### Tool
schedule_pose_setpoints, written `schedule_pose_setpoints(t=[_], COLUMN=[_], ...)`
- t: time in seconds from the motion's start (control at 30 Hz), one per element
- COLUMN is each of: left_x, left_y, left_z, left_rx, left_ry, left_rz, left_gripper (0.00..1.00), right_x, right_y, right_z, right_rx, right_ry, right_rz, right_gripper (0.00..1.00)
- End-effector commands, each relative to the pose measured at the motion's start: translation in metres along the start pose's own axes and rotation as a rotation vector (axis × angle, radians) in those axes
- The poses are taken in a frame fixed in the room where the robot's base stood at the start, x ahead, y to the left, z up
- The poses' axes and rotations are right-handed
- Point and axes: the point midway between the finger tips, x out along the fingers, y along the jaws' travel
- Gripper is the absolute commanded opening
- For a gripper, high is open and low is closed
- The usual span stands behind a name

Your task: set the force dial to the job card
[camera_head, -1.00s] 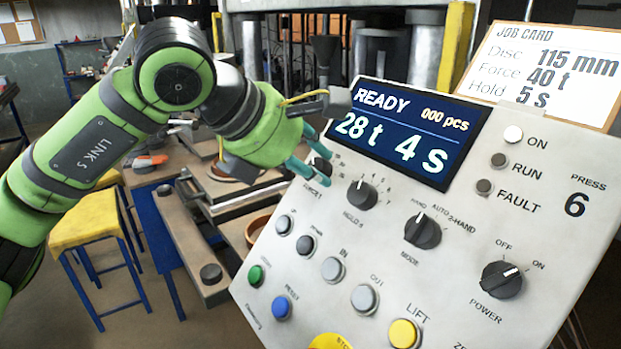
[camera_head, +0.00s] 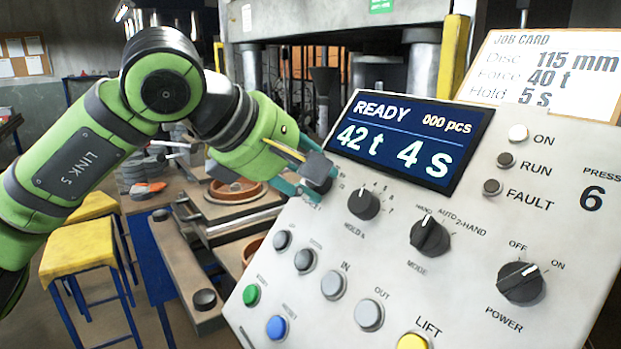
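The control panel (camera_head: 470,255) fills the right side, with a display (camera_head: 408,138) reading READY, 000 pcs, 42 t and 4 s. The job card (camera_head: 545,75) behind it reads disc 115 mm, force 40 t, hold 5 s. The force dial (camera_head: 319,184) is at the panel's upper left edge, mostly hidden by my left gripper (camera_head: 312,186). The teal fingers are at the dial; whether they are closed on it I cannot tell. The hold dial (camera_head: 363,203) is just to its right. My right gripper is not in view.
The mode dial (camera_head: 429,236) and power dial (camera_head: 521,284) are further right. Below are the green button (camera_head: 251,295), the blue button (camera_head: 276,327) and the yellow lift button (camera_head: 412,342). A yellow stool (camera_head: 85,255) stands at left, beside the press table.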

Motion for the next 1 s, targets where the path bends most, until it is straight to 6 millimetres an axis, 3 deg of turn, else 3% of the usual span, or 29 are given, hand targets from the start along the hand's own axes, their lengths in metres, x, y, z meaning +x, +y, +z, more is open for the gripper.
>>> schedule_pose_setpoints(t=[0.5,0.53,0.6,1.0], left_x=[0.0036,0.0036,0.0034,-0.0046], left_y=[-0.0042,-0.0041,-0.0038,-0.0005], left_z=[-0.0048,-0.0048,-0.0046,-0.0023], left_rx=[0.017,0.017,0.016,0.018], left_ry=[0.012,0.012,0.011,0.006], left_rz=[-0.014,-0.013,-0.012,-0.001], left_gripper=[0.0,0.36,0.56,0.56], right_x=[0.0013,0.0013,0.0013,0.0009], right_y=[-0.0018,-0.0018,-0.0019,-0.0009], right_z=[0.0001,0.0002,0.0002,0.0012], right_rx=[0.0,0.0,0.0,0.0], right_ry=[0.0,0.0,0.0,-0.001], right_rz=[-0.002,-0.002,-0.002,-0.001], right_gripper=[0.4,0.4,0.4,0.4])
